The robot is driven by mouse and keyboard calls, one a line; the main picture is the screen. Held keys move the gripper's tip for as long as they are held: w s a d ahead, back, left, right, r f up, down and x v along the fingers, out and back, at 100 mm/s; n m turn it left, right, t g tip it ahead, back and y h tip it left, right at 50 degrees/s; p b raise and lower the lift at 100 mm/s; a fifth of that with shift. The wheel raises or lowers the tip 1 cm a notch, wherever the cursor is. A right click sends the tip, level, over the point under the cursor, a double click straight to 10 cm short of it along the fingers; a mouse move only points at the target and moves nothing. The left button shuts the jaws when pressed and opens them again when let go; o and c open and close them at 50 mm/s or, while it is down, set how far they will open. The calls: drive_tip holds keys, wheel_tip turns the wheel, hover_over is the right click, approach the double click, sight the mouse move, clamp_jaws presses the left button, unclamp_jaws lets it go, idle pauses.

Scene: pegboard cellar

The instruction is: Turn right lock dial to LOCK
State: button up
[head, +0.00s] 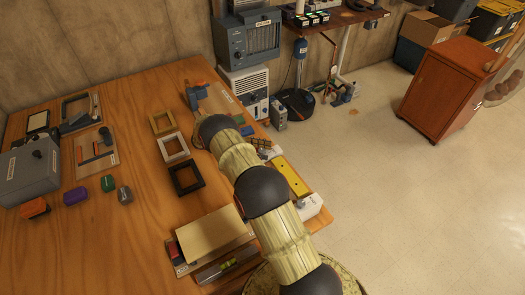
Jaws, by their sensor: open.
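I cannot make out a part marked as the right lock dial, nor any LOCK mark. A grey box (32,171) at the left of the wooden table has a small dark knob (37,154) on it and small labels too small to read; I cannot tell whether this knob is the dial. My arm reaches from the bottom right up over the table's right side, well to the right of the grey box. Its last visible dark joint is near the table's far right part.
Three small frames, the black one (186,178) nearest, lie mid-table. Several coloured blocks, including a purple one (75,196), lie before the grey box. A yellow bar (291,178) lies along the right edge. Bare wood (120,240) shows front left. A wooden cabinet (444,90) stands on open floor.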

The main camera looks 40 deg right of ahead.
drive_tip(key=shift+f+n+t+h+b, duration=0.2)
drive_tip(key=shift+n+t+h+b, duration=0.4)
drive_tip(key=shift+b, duration=0.95)
drive_tip(key=n+t+h+b, duration=0.1)
drive_tip(key=b, duration=0.2)
drive_tip(key=shift+h+b, duration=0.4)
drive_tip(key=shift+n+t+b, duration=0.3)
drive_tip(key=shift+t, duration=0.1)
